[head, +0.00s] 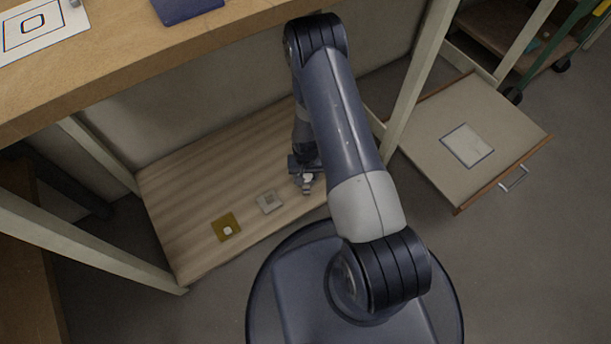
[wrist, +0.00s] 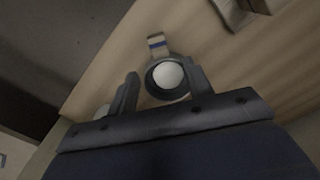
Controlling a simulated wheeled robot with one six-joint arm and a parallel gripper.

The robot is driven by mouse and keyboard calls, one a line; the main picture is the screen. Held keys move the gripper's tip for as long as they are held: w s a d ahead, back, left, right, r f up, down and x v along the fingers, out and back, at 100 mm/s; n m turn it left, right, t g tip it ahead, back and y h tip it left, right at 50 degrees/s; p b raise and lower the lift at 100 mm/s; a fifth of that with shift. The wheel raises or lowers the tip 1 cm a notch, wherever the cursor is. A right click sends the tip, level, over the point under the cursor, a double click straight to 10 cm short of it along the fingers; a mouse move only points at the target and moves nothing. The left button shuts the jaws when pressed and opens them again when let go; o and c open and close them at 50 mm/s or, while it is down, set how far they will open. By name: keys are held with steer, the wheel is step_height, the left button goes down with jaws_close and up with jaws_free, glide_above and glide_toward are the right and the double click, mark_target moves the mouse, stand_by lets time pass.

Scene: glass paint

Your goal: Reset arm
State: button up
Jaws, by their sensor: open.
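My gripper (head: 306,186) is low over the wooden lower shelf (head: 190,190), near the shelf's right end in the head view. In the wrist view its two fingers (wrist: 163,88) are apart. A round dark-rimmed thing with a white top (wrist: 168,75) shows between and just beyond the fingertips. Whether the fingers touch it is hard to tell. A small pale piece with a blue stripe (wrist: 157,43) sits right beyond it. In the head view only a small white spot shows at the gripper, and my arm hides part of the shelf behind it.
A pale grey square (head: 269,202) and a gold square (head: 226,227) with a small white thing lie on the shelf left of my gripper. The table top (head: 150,62) overhangs the shelf. Pale legs stand at both sides. An open drawer (head: 505,130) with a white sheet juts out at right.

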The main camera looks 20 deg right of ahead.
mark_target(306, 187)
steer(key=shift+r, duration=0.3)
step_height(306, 187, down, 8)
steer(key=b, duration=0.3)
steer(key=shift+r+p, duration=0.3)
steer(key=shift+r, duration=0.2)
steer(key=shift+f+b, duration=0.25)
steer(key=shift+b, duration=0.2)
